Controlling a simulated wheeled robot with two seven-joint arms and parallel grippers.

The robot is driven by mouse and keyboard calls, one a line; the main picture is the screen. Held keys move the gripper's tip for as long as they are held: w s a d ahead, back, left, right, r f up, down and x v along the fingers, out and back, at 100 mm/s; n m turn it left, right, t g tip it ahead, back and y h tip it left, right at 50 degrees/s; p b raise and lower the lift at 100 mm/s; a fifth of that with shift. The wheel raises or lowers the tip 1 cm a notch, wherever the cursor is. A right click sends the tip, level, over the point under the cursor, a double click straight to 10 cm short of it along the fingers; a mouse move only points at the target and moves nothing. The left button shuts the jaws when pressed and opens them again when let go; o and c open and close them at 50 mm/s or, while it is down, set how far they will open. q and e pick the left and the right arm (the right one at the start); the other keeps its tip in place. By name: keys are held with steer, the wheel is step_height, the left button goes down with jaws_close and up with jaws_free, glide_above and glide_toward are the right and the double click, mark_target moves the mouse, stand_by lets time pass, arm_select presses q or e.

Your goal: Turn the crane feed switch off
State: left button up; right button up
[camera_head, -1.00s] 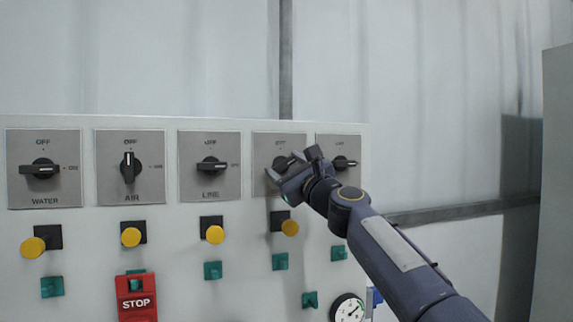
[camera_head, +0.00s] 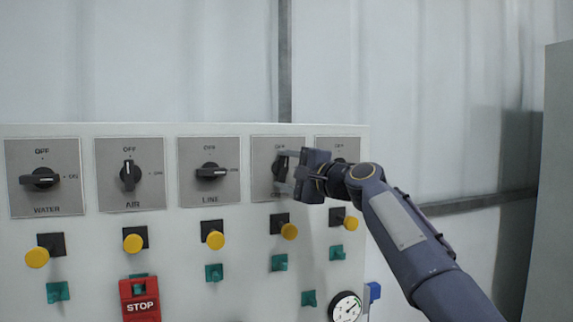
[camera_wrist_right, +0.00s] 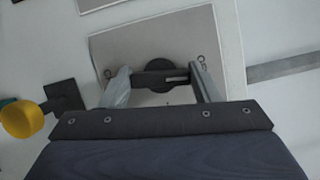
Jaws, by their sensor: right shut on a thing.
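The fourth switch plate (camera_head: 262,155) from the left carries a dark rotary knob (camera_head: 280,166); its lower label is mostly hidden, with only a first letter like C showing. My right gripper (camera_head: 287,171) is at this plate, shut on the knob, one finger above and one below. In the right wrist view the knob (camera_wrist_right: 155,78) lies between the two fingertips. Its pale mark is at the right end, towards a partly seen OFF label. The knob stands about upright on the panel. My left gripper is out of view.
WATER (camera_head: 41,178), AIR (camera_head: 129,174) and LINE (camera_head: 209,172) switches are on the left. A fifth switch (camera_head: 338,148) is partly behind my right gripper. Yellow buttons, green parts, a red STOP box (camera_head: 140,299) and a gauge (camera_head: 345,307) are below.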

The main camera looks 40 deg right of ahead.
steer(key=shift+n+g+p, duration=0.4)
steer(key=shift+n, duration=0.4)
steer(key=o, duration=1)
steer(key=s+b, duration=0.1)
steer(key=s, duration=0.1)
steer(key=s+b, duration=0.1)
steer(key=s, duration=0.4)
steer(key=shift+s+d+b, duration=0.3)
steer(key=shift+s+b, duration=0.1)
